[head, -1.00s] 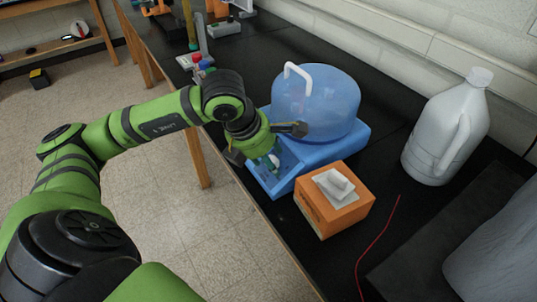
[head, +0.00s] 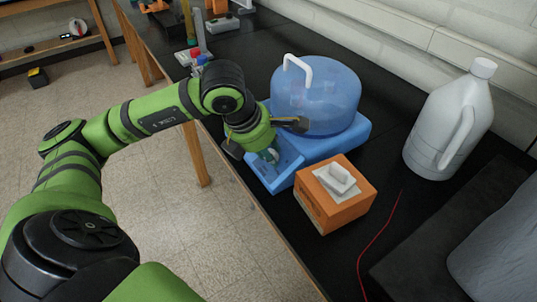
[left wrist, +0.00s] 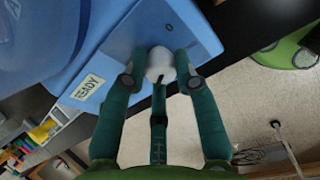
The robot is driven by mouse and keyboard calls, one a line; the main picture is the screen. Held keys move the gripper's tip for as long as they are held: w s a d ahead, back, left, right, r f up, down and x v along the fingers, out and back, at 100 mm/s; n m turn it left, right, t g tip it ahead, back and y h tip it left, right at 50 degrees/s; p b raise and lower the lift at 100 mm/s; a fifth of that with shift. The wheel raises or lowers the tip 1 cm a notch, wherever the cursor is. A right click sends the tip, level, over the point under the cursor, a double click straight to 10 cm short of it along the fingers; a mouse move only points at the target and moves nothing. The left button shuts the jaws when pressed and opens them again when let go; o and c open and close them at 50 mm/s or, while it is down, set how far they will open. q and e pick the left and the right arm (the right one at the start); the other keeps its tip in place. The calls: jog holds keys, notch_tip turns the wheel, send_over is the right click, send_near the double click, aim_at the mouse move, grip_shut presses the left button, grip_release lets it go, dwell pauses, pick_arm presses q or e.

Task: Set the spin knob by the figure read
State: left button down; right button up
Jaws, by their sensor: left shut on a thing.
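The blue spin machine (head: 335,138) stands on the black bench, with a clear blue domed lid (head: 318,98) and a white handle on top. Its sloped front panel (head: 287,169) faces my left arm. In the left wrist view, a round white knob (left wrist: 160,62) sits on the panel, with a dark mark at its lower edge. A small label beside it reads READY (left wrist: 88,88). My left gripper (left wrist: 160,70) is shut on the knob, with its green fingers on either side. In the head view, my left gripper (head: 270,157) largely hides the knob. My right gripper is not in view.
An orange tissue box (head: 335,208) stands close beside the panel. A white jug (head: 450,120) stands to the right, with a red wire (head: 377,245) on the bench. Several small items stand on the far bench. The floor lies left of the bench edge.

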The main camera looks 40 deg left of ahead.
pick_arm(q)
jog(key=shift+s+f, duration=0.15)
jog(key=shift+f, duration=0.05)
jog(key=c, duration=1)
grip_release()
jog(key=shift+r, duration=0.1)
jog(key=shift+a+r, duration=0.1)
jog(key=shift+r, duration=0.3)
jog(key=v, duration=1.1)
jog(key=shift+s+r, duration=0.1)
jog(key=shift+s, duration=0.05)
